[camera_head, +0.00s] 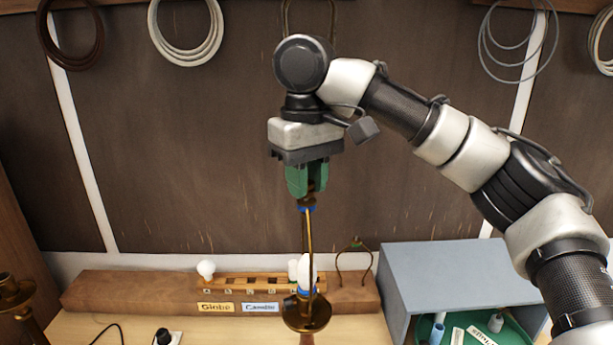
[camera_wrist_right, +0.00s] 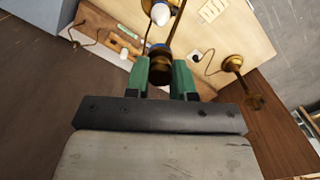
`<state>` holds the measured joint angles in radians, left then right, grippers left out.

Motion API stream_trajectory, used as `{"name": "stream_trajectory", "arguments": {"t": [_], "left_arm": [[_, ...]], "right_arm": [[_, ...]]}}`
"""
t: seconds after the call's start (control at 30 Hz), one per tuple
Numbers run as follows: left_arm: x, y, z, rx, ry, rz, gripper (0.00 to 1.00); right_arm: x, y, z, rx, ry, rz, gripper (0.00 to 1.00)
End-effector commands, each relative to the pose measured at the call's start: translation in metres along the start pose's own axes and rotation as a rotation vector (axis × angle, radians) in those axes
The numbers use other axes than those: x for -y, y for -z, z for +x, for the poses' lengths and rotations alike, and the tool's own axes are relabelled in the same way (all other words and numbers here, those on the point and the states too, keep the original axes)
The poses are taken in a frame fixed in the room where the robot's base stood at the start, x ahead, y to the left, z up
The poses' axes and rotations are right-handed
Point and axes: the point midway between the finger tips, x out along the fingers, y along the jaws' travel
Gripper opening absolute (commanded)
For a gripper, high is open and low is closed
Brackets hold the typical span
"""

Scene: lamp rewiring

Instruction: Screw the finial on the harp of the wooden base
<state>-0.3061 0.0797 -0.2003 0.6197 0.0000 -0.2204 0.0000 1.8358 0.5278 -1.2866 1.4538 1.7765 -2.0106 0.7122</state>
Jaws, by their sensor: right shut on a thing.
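My right gripper (camera_head: 307,188) has green fingers and points straight down. It is shut on a small brass finial (camera_wrist_right: 160,72), directly above the top of a brass harp (camera_head: 308,235). The finial appears to meet the harp top at a blue ring (camera_head: 306,208); whether it is threaded cannot be told. The harp stands upright and is seen nearly edge-on, around a white bulb (camera_head: 304,270). My left gripper is not in view.
A wooden rack with "Globe" and "Candle" labels (camera_head: 262,307) stands behind the lamp. Another harp (camera_head: 354,262) stands at its right. A grey box (camera_head: 445,262) with a green tray (camera_head: 510,332) is at right. Another brass lamp (camera_head: 15,297) is at far left.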

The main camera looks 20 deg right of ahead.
Motion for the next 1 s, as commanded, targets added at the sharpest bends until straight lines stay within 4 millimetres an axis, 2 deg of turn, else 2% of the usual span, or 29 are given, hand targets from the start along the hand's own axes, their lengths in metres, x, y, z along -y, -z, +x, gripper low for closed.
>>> {"name": "stream_trajectory", "arguments": {"t": [0.2, 0.3, 0.73, 1.0], "left_arm": [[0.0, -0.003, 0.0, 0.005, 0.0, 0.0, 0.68], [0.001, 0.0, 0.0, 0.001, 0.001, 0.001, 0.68], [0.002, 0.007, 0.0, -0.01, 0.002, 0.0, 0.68], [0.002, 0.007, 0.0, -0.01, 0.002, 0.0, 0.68]], "right_arm": [[0.0, 0.0, -0.002, -0.005, 0.001, 0.289, 0.03], [0.0, 0.0, -0.002, -0.005, 0.002, 0.367, 0.03], [0.0, 0.0, -0.002, -0.005, 0.002, 0.447, 0.03], [0.001, 0.0, -0.002, -0.005, 0.003, 0.815, 0.03]]}}
